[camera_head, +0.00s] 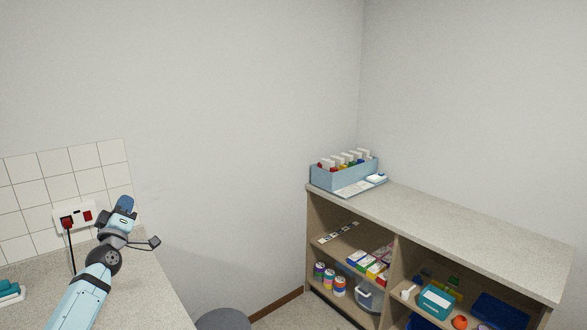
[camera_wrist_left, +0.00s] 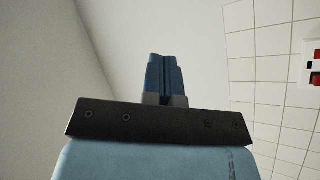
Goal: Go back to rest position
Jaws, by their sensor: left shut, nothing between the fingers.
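My left gripper (camera_head: 126,201) is at the lower left of the head view, raised above the left counter and in front of the wall near the tiles. In the left wrist view its blue fingers (camera_wrist_left: 164,75) are together with nothing between them. My light blue left arm reaches up from the bottom edge. My right gripper is in neither view.
A speckled counter (camera_head: 150,295) lies below my left arm, with a wall socket (camera_head: 75,217) and red plug behind it. A shelf unit (camera_head: 470,235) stands at right, with a blue box (camera_head: 340,176) on top and several goods inside. A grey round stool (camera_head: 223,319) is between them.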

